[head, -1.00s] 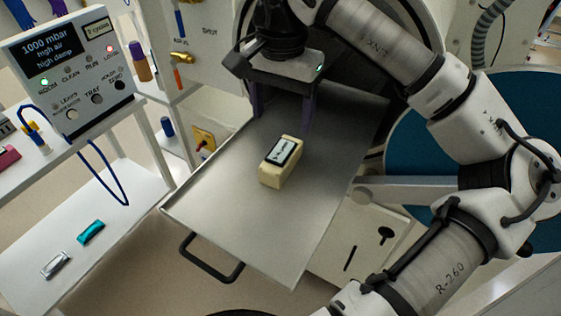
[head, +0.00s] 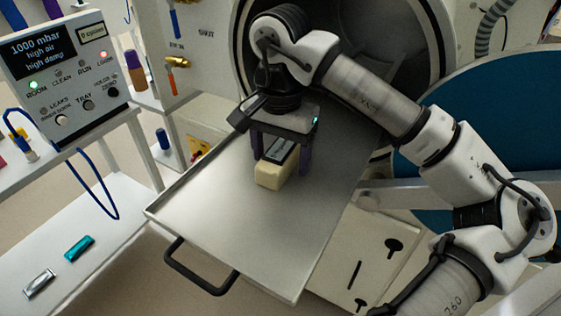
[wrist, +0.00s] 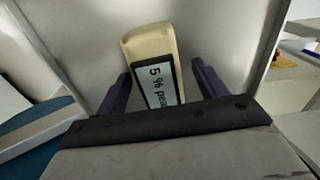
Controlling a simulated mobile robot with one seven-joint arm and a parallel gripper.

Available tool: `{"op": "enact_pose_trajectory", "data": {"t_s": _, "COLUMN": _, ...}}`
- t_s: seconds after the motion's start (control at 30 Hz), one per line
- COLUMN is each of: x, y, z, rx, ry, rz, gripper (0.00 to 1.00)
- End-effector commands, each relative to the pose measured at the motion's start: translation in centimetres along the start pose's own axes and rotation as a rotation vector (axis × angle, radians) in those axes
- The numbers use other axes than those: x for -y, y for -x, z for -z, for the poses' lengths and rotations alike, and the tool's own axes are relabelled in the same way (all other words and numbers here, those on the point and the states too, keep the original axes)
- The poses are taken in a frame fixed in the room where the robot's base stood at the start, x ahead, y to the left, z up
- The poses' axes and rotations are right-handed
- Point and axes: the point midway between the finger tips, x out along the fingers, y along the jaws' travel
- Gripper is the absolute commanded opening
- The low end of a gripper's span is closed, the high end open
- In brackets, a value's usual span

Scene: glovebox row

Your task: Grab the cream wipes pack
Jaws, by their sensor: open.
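The cream wipes pack (head: 270,175) is a small block with a dark-framed label, lying on the metal tray. My gripper (head: 279,165) is open above it, with its purple fingers on either side of the pack's far part in the head view. In the wrist view the pack (wrist: 150,55) shows between the two fingers (wrist: 160,90), with its label partly readable. Gaps show between the pack and both fingers. My gripper body hides part of the pack's far end in the head view.
The pulled-out tray (head: 215,225) has low raised edges and a black handle (head: 200,268) at the front. The round chamber opening (head: 400,60) is behind my arm. A control panel (head: 62,75) stands at the left. The tray around the pack is bare.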

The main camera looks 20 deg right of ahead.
Motion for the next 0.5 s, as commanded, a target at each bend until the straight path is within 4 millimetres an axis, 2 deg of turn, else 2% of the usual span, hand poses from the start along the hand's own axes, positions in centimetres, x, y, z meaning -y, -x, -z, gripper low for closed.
{"op": "enact_pose_trajectory", "data": {"t_s": 0.07, "x": 0.00, "y": 0.09, "z": 0.00, "rx": 0.000, "ry": 0.000, "rz": 0.000, "gripper": 0.71}}
{"op": "enact_pose_trajectory", "data": {"t_s": 0.4, "x": 0.01, "y": 0.10, "z": -0.01, "rx": 0.000, "ry": 0.000, "rz": 0.000, "gripper": 0.26}}
{"op": "enact_pose_trajectory", "data": {"t_s": 0.47, "x": 0.01, "y": 0.10, "z": -0.01, "rx": 0.000, "ry": 0.000, "rz": 0.000, "gripper": 0.19}}
{"op": "enact_pose_trajectory", "data": {"t_s": 0.5, "x": 0.01, "y": 0.12, "z": -0.01, "rx": 0.000, "ry": 0.000, "rz": 0.000, "gripper": 0.19}}
